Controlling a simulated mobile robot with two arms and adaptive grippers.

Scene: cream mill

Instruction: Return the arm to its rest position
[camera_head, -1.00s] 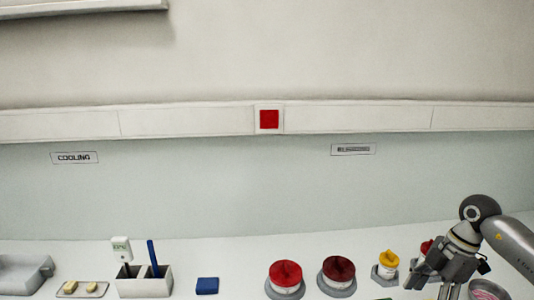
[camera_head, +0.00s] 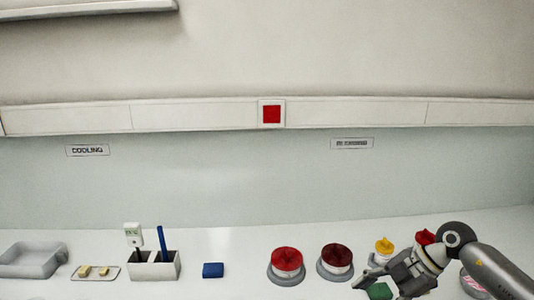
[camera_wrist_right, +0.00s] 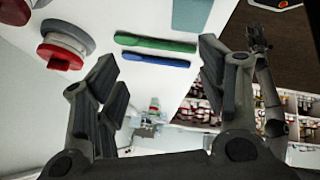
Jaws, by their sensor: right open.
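My right arm comes in from the lower right of the head view. Its gripper (camera_head: 385,280) is open and hangs over the right part of the white counter, in front of the yellow-topped jar. In the right wrist view the fingers of this gripper (camera_wrist_right: 158,82) stand wide apart with nothing between them at the tips. Beyond them lie a green-handled tool (camera_wrist_right: 155,43) and a blue one (camera_wrist_right: 152,59). My left gripper does not show in the head view.
Two red-lidded jars (camera_head: 287,259) (camera_head: 336,256), a yellow-topped jar (camera_head: 384,246) and another red top (camera_head: 425,238) stand near the arm. A green object (camera_head: 380,291) is below the gripper. A blue block (camera_head: 213,270), divided holder (camera_head: 153,268) and grey tray (camera_head: 33,262) stand left.

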